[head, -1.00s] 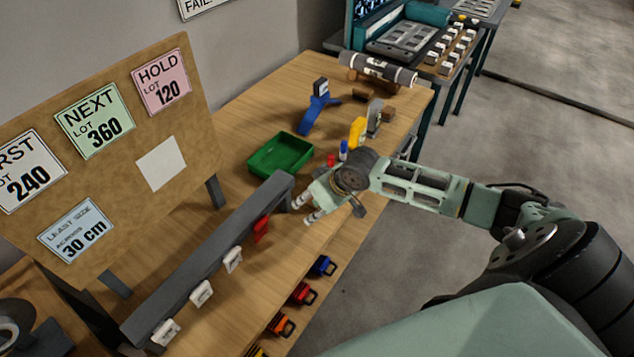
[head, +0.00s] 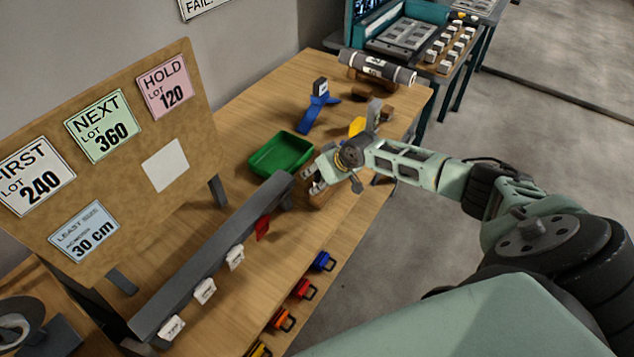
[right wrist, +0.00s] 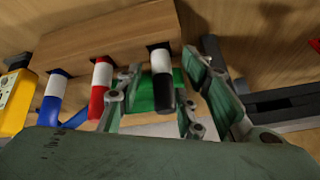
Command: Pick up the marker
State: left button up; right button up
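In the right wrist view, a wooden block (right wrist: 105,42) holds three markers: a blue and white one (right wrist: 53,97), a red and white one (right wrist: 100,84), and a black and white one (right wrist: 162,78). My right gripper (right wrist: 165,98) is open, with the black and white marker between its fingers; I see gaps on both sides of it. In the head view, my right gripper (head: 314,184) is over the near edge of the bench, beside the green tray, and hides the markers. My left gripper is not in view.
The green tray (head: 262,168) stands left of the gripper. A grey rail (head: 200,262) with white and red tags runs in front. A yellow object (head: 357,126) and a blue stand (head: 317,112) are behind. A grey roll (head: 376,68) lies at the far end.

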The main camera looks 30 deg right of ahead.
jog(key=shift+w+f, duration=0.15)
jog(key=shift+f, duration=0.1)
grip_shut()
dwell(0.3)
notch_tip(320, 180, up, 10)
jog(key=b, duration=0.2)
jog(key=shift+a+b, duration=0.1)
jog(key=shift+b, duration=0.2)
